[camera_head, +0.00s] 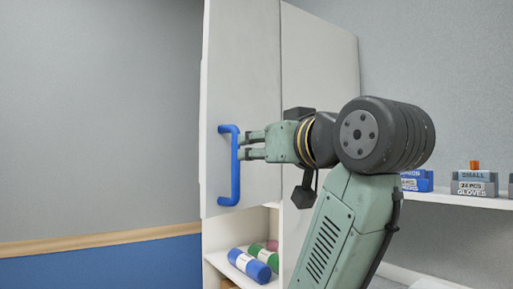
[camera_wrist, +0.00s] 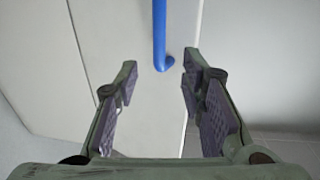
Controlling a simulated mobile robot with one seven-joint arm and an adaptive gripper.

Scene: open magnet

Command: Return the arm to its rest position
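My gripper (camera_head: 246,146) is at the cabinet door's blue handle (camera_head: 235,165) in the head view, with its fingertips close to the handle's upright bar. In the wrist view my gripper (camera_wrist: 158,85) has its two fingers spread wide with nothing between the pads. The blue handle (camera_wrist: 160,35) shows ahead of the fingertips there, and its lower end is near them. My arm reaches up from the bottom of the head view and bends left toward the white cabinet door (camera_head: 245,60). Whether the fingertips touch the handle cannot be told.
Under the door, an open shelf holds a blue roll (camera_head: 249,265) and a green roll (camera_head: 262,255). On the right, a wall shelf (camera_head: 455,199) carries glove boxes (camera_head: 474,184), behind my arm. The space left of the cabinet is clear.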

